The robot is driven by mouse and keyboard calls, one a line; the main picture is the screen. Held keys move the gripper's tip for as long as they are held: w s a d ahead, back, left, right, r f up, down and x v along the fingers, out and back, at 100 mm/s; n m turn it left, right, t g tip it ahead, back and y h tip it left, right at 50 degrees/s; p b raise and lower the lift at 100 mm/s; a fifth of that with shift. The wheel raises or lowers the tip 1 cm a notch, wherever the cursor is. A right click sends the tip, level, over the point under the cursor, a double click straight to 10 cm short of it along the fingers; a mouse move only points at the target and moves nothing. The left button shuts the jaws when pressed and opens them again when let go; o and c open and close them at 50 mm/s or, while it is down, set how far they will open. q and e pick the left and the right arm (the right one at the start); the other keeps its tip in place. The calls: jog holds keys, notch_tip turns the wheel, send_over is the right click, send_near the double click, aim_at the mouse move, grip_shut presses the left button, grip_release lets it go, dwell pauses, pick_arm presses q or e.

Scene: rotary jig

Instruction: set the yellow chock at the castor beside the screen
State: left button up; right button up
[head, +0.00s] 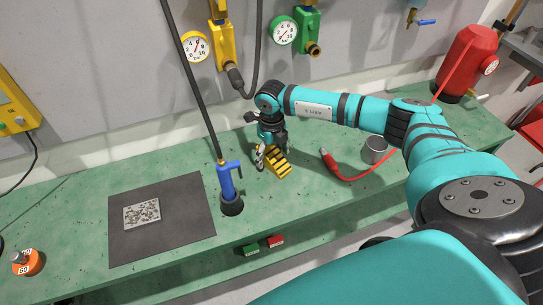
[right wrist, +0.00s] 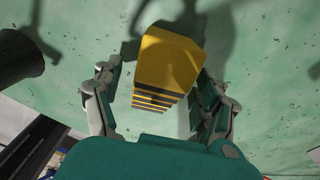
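The yellow chock (head: 279,167), a stepped wedge with dark stripes, is on the green bench near its middle. My right gripper (head: 268,153) is down at the chock, seen from behind in the head view. In the right wrist view the chock (right wrist: 168,65) lies between the two spread fingers of the gripper (right wrist: 158,95). A strip of bench shows between the left finger and the chock; the right finger is close against its side, and I cannot tell if it touches. No castor or screen can be made out. My left gripper is out of view.
A blue-handled tool (head: 228,183) stands left of the chock, by a dark mat (head: 185,195) with a speckled plate (head: 142,213). A red-handled hose (head: 330,163) and a metal cup (head: 375,150) are to the right. An orange timer (head: 27,262) is far left.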

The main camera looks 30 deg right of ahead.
jog(key=shift+r, duration=0.1)
grip_shut()
